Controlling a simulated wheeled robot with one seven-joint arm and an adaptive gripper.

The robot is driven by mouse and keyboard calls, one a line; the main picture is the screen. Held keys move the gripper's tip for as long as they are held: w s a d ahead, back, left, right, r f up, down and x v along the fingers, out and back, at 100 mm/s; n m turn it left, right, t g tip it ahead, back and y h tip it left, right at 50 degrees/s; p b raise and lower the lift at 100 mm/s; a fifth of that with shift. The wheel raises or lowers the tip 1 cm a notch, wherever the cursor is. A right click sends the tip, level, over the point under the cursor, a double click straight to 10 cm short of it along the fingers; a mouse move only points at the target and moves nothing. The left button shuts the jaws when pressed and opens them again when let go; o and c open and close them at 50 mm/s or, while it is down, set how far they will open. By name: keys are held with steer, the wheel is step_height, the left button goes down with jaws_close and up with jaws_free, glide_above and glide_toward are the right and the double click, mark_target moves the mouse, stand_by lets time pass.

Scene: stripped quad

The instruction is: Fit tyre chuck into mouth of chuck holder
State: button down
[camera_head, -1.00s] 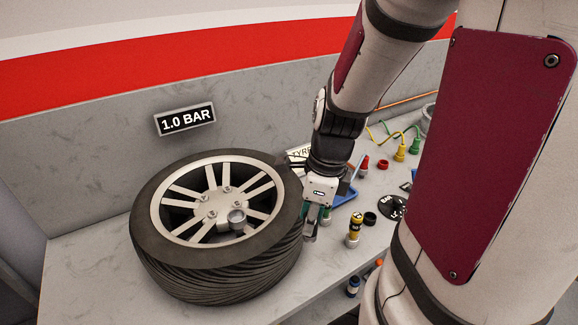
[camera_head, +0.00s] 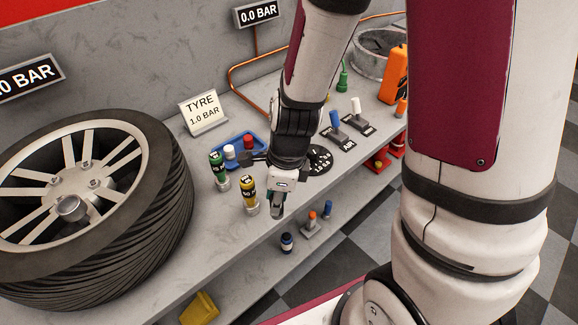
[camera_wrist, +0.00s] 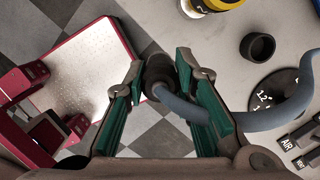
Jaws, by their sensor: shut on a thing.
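The tyre chuck (camera_wrist: 157,68), a dark round piece on a blue-grey hose (camera_wrist: 185,108), is between the green finger pads of my gripper (camera_wrist: 163,82) in the wrist view. The gripper is shut on it. The chequered floor shows beyond the chuck, so it hangs past the bench edge. In the head view my gripper (camera_head: 278,212) is at the front edge of the bench, right of the yellow-topped bottle; the chuck cannot be made out there. A short black open cup, apparently the chuck holder (camera_wrist: 258,56), stands upright on the bench, right of the gripper in the wrist view.
The yellow-topped bottle (camera_head: 249,195) and green-topped bottle (camera_head: 217,170) stand close left of my gripper. A large tyre (camera_head: 172,195) lies at left. A black dial (camera_head: 320,160) and switches (camera_head: 338,125) are at right. A lower shelf (camera_head: 250,265) holds small items.

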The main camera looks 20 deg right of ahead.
steer(key=shift+w+d+f+b, duration=0.85)
steer(key=shift+w+d+b, duration=0.1)
steer(key=shift+w, duration=1.4)
steer(key=shift+w+d+f+b, duration=0.8)
steer(key=shift+w+d+b, duration=0.1)
steer(key=shift+w, duration=1.5)
steer(key=shift+w+d+f+b, duration=0.85)
steer(key=shift+w+b, duration=0.1)
steer(key=shift+w, duration=1.4)
steer(key=shift+f, duration=0.15)
steer(key=c, duration=1.7)
jaws_free()
steer(key=o, duration=0.4)
steer(key=shift+c, duration=0.2)
